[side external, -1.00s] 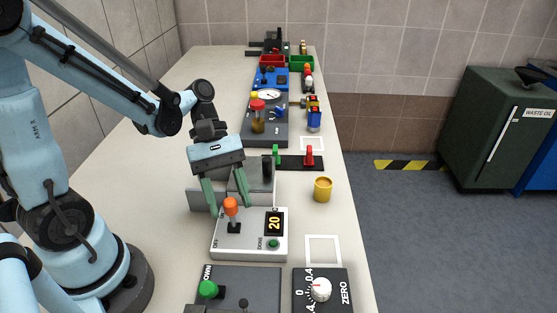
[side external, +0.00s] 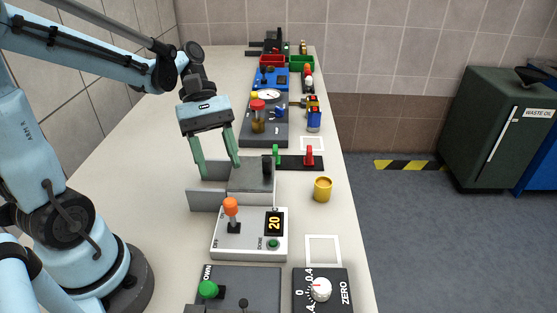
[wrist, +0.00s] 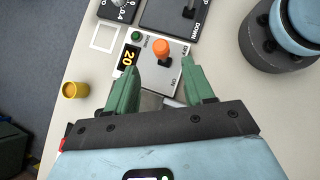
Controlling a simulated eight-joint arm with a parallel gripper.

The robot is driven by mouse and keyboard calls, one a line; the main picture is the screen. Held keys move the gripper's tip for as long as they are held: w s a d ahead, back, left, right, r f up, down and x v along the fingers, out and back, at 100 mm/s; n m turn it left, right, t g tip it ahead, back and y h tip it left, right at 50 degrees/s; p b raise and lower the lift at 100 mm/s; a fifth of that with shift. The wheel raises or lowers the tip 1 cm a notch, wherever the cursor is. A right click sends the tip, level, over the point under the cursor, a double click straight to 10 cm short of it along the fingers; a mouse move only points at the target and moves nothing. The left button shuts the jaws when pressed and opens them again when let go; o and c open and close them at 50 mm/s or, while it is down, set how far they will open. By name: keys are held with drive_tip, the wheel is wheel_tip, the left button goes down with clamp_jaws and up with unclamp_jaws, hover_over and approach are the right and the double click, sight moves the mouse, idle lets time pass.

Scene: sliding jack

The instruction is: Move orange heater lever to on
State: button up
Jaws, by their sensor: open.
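The orange heater lever (side external: 231,206) stands on a white heater panel (side external: 262,242) with a display reading 20 and a green button. In the wrist view the orange knob (wrist: 161,47) shows just beyond the fingertips, between their lines. The knob leans toward the OFF end there, but I cannot tell its exact setting. My gripper (side external: 219,171) is open and empty, above and behind the panel in the side view, over the grey block. Its two green fingers (wrist: 160,68) point down and are apart from the lever.
A grey block device (side external: 252,181) stands right behind the panel. A yellow cup (side external: 322,189) is to the right. A panel with a green knob (side external: 208,289) and a white dial (side external: 320,289) are in front. The table left of the panel is clear.

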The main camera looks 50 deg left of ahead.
sight(232, 216)
drive_tip(key=shift+c, duration=0.3)
